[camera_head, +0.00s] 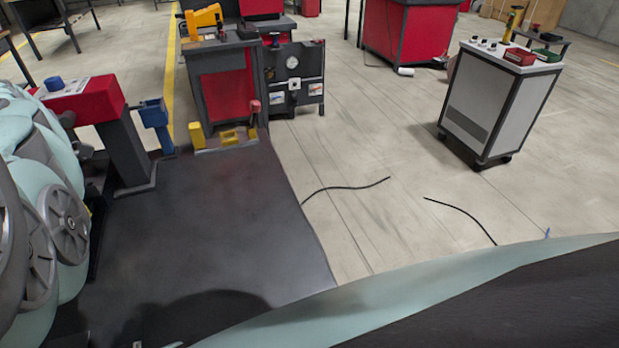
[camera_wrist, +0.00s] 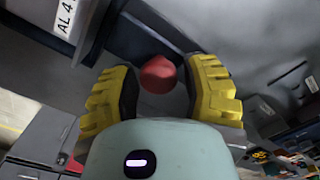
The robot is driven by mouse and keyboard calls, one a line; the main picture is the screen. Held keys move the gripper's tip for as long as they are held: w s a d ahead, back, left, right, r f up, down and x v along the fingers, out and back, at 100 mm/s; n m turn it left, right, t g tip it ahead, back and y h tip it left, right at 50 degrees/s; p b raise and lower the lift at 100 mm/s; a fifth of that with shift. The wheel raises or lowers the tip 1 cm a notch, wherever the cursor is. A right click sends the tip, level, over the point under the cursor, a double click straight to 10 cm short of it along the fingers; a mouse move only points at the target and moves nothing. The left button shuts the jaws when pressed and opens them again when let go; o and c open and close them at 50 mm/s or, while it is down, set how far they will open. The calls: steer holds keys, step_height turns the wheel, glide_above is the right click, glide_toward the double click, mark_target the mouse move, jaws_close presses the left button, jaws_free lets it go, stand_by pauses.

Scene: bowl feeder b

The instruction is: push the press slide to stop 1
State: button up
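A round red knob (camera_wrist: 158,75) shows in the wrist view, with the two ribbed yellow fingers of my gripper (camera_wrist: 163,80) on either side of it. The fingers are spread. The knob appears close to the left finger, with a gap to the right one; I cannot tell if they touch. A dark grey machine body (camera_wrist: 150,38) lies behind the knob. In the head view, a red-topped handle (camera_head: 254,107) stands by a low fixture with yellow blocks (camera_head: 230,137). I cannot tell which part is the press slide or where stop 1 is. My gripper is not distinguishable there.
A red machine with a blue part (camera_head: 155,115) stands left, and a panel with a gauge (camera_head: 293,75) behind the bench. A white cart (camera_head: 495,105) stands right. Cables (camera_head: 345,187) lie on otherwise open floor.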

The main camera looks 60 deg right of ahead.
steer(key=o, duration=0.3)
steer(key=shift+r, duration=0.1)
step_height(320, 180, up, 12)
stand_by(0.6)
steer(key=shift+d, duration=0.1)
